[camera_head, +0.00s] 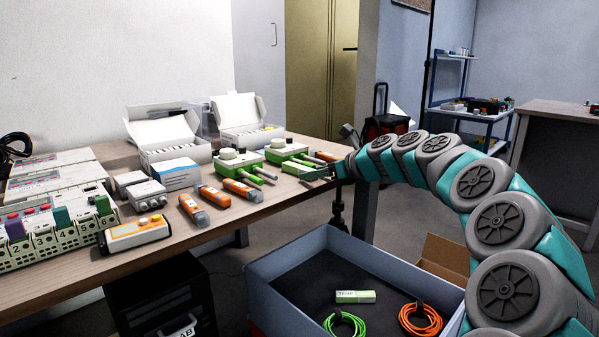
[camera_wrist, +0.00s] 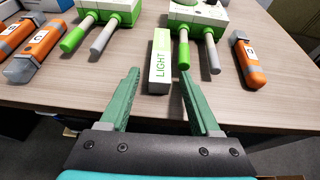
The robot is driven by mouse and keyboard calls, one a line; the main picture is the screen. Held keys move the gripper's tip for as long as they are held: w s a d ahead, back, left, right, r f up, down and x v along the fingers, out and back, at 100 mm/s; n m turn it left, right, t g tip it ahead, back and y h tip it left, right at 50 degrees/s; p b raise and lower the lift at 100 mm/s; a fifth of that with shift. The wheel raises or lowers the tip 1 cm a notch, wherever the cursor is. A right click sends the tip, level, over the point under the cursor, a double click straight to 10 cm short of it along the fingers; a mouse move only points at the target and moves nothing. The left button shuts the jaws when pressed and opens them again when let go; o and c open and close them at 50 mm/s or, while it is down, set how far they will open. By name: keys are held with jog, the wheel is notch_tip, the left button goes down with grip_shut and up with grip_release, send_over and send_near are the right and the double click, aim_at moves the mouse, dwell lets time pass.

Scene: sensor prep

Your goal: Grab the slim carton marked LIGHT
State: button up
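The slim carton marked LIGHT (camera_wrist: 160,62) is white with a green printed face. In the wrist view it lies on the table between the probes of two green-and-white sensor units, its near end close to the table's front edge. My gripper (camera_wrist: 159,75) is open, with one green finger on each side of the carton's near end in the picture. Neither finger visibly touches it, and I cannot tell the height gap.
Green-and-white sensor units (camera_head: 237,160) stand close by, with orange sensors (camera_head: 243,190) near them. Open white boxes (camera_head: 168,135) stand behind. Below, a grey-blue crate (camera_head: 400,272) holds a TEMP carton (camera_head: 355,297) and coiled green and orange cables.

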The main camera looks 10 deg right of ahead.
grip_shut()
dwell(0.6)
